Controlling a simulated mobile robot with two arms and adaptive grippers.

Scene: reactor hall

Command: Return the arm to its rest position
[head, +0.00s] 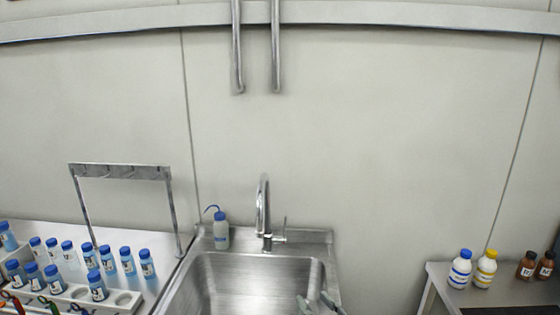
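My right gripper (317,302) shows only by its grey fingertips at the bottom edge of the head view, in front of the right part of the steel sink (215,258). The two fingertips stand apart with nothing visible between them, so it looks open. The rest of that gripper and its arm are cut off by the frame. My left gripper is not in view.
A faucet (264,210) and a blue-capped wash bottle (221,232) stand behind the basin. A rack (75,296) with several blue-capped vials and a metal frame (120,171) are at left. A right table (440,274) holds several bottles.

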